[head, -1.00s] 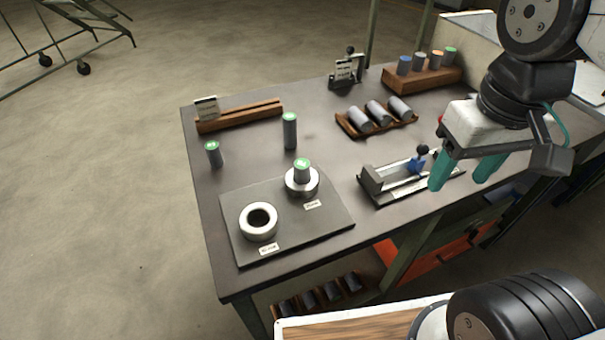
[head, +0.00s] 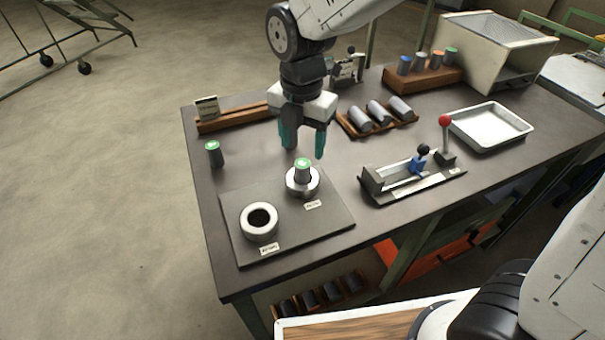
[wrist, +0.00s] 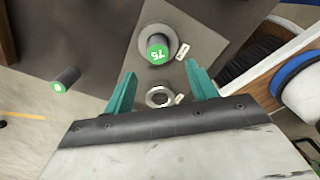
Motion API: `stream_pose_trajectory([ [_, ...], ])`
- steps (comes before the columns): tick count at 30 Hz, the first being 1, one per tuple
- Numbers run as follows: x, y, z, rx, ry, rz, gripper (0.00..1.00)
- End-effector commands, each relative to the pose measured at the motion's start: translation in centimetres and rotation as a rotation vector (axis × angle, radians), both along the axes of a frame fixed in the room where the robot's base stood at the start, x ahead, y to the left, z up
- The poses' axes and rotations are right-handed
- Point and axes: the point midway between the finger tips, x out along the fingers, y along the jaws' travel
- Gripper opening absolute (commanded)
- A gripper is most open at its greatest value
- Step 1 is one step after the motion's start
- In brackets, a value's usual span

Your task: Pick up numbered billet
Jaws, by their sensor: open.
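My gripper (head: 304,150) is open and empty, pointing down above the table behind the plate; it also shows in the wrist view (wrist: 160,70). A dark billet with a green top marked 75 (wrist: 158,50) stands in a metal ring; in the head view this billet (head: 303,172) is just in front of and below my fingers. Another green-topped billet (head: 213,155) stands alone at the left; it also shows in the wrist view (wrist: 66,80), its number unclear. A third standing billet, seen earlier near my left finger, is hidden now.
The plate (head: 320,225) also carries an empty ring (head: 258,222). A wooden rack (head: 235,118) is behind, and a rack of lying billets (head: 350,127) is to the right. A slide fixture (head: 400,182), a lever (head: 445,135) and a white tray (head: 490,128) are further right.

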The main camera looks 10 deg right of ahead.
Motion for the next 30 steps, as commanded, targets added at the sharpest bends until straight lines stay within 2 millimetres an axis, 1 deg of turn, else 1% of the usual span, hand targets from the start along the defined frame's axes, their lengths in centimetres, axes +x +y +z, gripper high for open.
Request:
stream_pose_trajectory([
  [3,0.1,0.0,-0.1,0.002,-0.004,0.084,0.57],
  [8,0.1,0.0,-1.5,0.001,-0.002,0.105,0.57],
  [14,0.2,-0.1,-3.9,0.001,-0.001,0.103,0.57],
  [18,0.6,-0.2,-6.1,0.000,0.000,0.102,0.57],
  [21,0.6,-0.2,-7.2,0.001,-0.002,0.102,0.57],
  [24,0.6,-0.2,-7.8,0.001,-0.002,0.102,0.57],
  [30,0.6,-0.2,-7.8,0.002,-0.004,0.102,0.57],
])
